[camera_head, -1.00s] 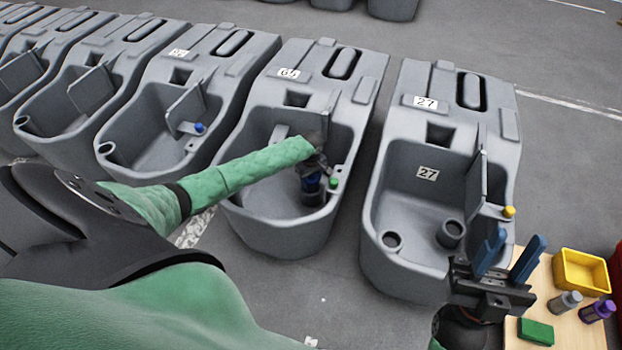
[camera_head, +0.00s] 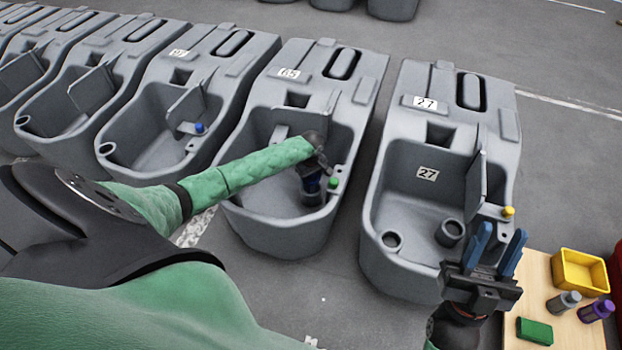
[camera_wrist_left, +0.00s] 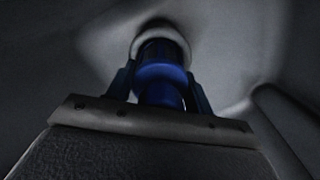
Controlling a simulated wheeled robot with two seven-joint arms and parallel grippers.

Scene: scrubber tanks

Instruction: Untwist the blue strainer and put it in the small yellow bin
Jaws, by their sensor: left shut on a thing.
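The blue strainer (camera_wrist_left: 160,72) is between the two fingers of my left gripper (camera_wrist_left: 160,95) in the left wrist view. Its far end sits at a round grey socket (camera_wrist_left: 160,32); I cannot tell whether it is still seated. In the head view my left gripper (camera_head: 312,184) reaches down inside tank 65 (camera_head: 285,232) and mostly hides the strainer. My right gripper (camera_head: 489,250) is open and empty, in front of tank 27 (camera_head: 400,278).
The wooden table (camera_head: 540,270) also holds a green sponge (camera_head: 535,331), a grey-capped strainer (camera_head: 563,302) and a purple one (camera_head: 596,310). A green knob (camera_head: 333,183) is beside my left gripper on the tank rim. An upright flap (camera_head: 477,183) stands in tank 27.

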